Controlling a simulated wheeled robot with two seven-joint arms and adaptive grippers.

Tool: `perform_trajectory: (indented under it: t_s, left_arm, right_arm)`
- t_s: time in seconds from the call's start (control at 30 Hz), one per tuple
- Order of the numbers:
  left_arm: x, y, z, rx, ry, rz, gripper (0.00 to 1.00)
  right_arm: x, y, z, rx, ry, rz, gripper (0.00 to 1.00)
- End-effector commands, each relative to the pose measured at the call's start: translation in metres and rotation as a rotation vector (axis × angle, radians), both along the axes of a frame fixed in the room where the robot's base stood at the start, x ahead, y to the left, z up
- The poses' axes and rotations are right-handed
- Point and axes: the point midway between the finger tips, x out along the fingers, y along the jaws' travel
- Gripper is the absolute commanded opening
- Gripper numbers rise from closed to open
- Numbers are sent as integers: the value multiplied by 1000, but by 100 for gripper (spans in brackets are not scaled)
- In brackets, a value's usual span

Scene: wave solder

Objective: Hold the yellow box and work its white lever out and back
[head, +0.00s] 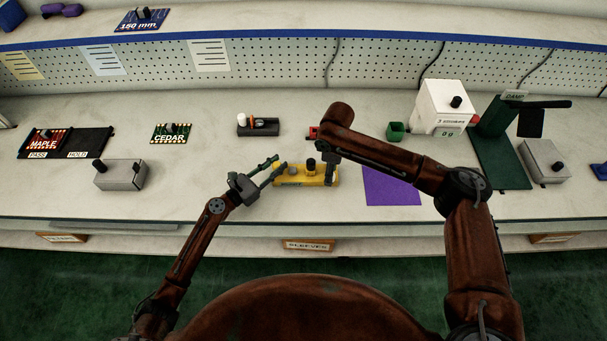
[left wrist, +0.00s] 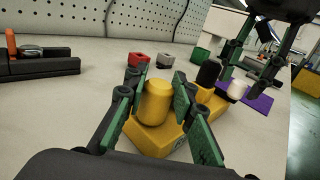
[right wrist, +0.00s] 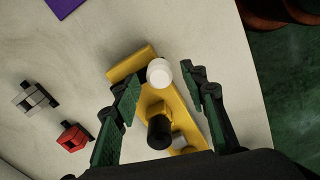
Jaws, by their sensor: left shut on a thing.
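The yellow box (head: 318,181) lies on the bench in the head view. Its upright yellow post (left wrist: 156,104) sits between the fingers of my left gripper (left wrist: 160,84), which is shut on it. A black knob (left wrist: 207,74) stands farther along the box. The white lever (right wrist: 159,72) is between the spread fingers of my right gripper (right wrist: 161,84), with gaps on both sides. The lever's white end also shows in the left wrist view (left wrist: 237,88). My right gripper (head: 330,171) points down over the box's right end and hides the lever in the head view.
A purple sheet (head: 391,188) lies right of the box. A red block (head: 313,132) and a green bin (head: 396,131) are behind it. A dark holder (head: 258,128) stands behind left, and a grey box (head: 121,175) farther left. The bench front edge is close.

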Motion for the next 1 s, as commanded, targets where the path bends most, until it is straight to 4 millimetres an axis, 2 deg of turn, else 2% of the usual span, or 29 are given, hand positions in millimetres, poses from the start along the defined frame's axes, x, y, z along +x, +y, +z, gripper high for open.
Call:
perform_trajectory:
  t_s: [0.17, 0.5, 1.0]
  left_arm:
    - [0, 1, -4, 4, 5, 2, 0]
    - [-1, 1, -4, 4, 5, 1, 0]
    - [-1, 1, -4, 4, 5, 1, 0]
  right_arm:
    - [0, 0, -12, -1, 1, 0, 40]
    - [0, 0, -14, 0, 0, 0, 40]
    - [0, 0, -14, 0, 0, 0, 5]
